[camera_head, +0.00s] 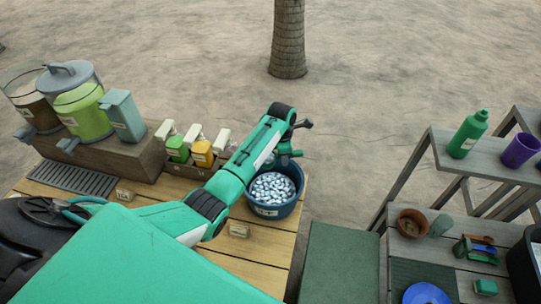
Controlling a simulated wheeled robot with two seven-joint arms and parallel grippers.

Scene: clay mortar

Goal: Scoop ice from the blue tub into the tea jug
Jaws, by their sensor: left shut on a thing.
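The blue tub (290,206) stands on the wooden counter, full of pale ice cubes (273,187). My left arm reaches over the counter, and my left gripper (289,158) is at the tub's far rim. It is shut on what seems to be a scoop, which is mostly hidden by the hand and arm. Two clear jugs stand at the far left: one with brown liquid (38,118), probably the tea jug, and one with green liquid (88,124) and a grey lid. My right gripper is not in view.
Small green (177,149) and yellow (202,154) bottles stand in a rack beyond my arm. A dark drip grate (75,180) lies before the jugs' wooden stand (130,158). At right, a grey shelf holds a green bottle (468,134) and purple cup (520,150).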

